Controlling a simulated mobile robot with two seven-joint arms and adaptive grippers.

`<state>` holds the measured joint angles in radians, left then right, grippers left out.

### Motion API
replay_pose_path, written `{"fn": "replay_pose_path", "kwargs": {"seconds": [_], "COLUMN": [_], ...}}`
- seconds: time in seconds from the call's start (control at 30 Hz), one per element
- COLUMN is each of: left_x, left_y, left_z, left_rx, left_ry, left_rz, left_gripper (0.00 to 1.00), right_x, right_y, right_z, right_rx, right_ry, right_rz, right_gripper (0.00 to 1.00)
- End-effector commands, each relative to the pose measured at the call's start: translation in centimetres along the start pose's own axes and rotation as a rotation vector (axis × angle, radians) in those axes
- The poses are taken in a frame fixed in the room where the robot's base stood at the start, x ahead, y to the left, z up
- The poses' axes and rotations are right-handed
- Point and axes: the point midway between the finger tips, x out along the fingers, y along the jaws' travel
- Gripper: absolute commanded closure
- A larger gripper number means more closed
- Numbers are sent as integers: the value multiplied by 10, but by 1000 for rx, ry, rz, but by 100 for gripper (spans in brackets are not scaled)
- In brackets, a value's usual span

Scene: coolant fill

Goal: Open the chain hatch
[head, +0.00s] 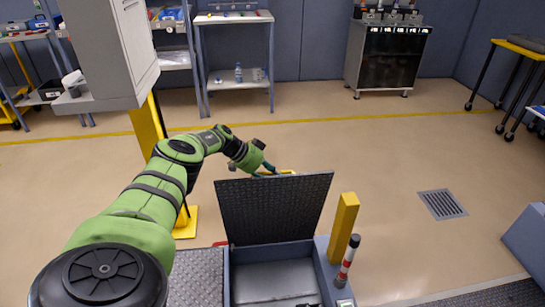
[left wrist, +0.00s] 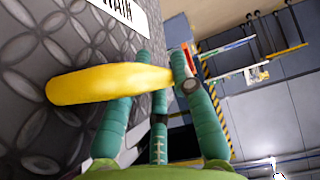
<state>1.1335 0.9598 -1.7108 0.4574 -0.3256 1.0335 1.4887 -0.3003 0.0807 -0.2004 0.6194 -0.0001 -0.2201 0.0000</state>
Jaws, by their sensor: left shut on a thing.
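The chain hatch lid (head: 275,208) is a dark tread-plate panel, standing up steeply from the far side of its grey frame. The opening (head: 272,287) below it is uncovered and shows a pale grey inside. My left gripper (head: 266,171) is at the lid's top edge, partly hidden behind it. A bit of the yellow handle (head: 288,172) shows there. In the left wrist view the teal fingers (left wrist: 158,85) are shut around the yellow handle (left wrist: 85,84), beside the lid's tread plate (left wrist: 30,125) and a partly visible white label (left wrist: 115,10). My right gripper is not in view.
A grey cabinet on a yellow column (head: 145,125) stands at the left. A floor drain (head: 442,204) lies to the right. The floor beyond the lid is clear.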

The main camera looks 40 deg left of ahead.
Motion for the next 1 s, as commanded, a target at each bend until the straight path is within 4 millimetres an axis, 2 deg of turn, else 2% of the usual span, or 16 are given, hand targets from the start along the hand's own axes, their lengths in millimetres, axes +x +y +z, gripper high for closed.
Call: {"fn": "replay_pose_path", "kwargs": {"seconds": [0.23, 0.27, 0.3, 0.63, 0.77, 0.93, 1.0], "left_x": [2, 2, 2, -1, -10, -32, -49], "left_y": [1, 0, 0, -1, -2, -1, -2], "left_z": [-4, -4, -4, -1, 0, -1, -1], "left_rx": [1, 1, 1, 0, 1, 1, 0], "left_ry": [7, 7, 6, 1, 1, 2, 4], "left_rz": [1, 1, 0, -3, -3, -6, -7], "left_gripper": [100, 69, 65, 65, 65, 65, 65], "right_x": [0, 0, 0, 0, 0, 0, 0], "right_y": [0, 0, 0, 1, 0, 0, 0], "right_z": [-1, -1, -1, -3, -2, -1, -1], "right_rx": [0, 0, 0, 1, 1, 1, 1], "right_ry": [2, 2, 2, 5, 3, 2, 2], "right_rz": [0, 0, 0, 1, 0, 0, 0], "right_gripper": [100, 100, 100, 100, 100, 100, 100]}}
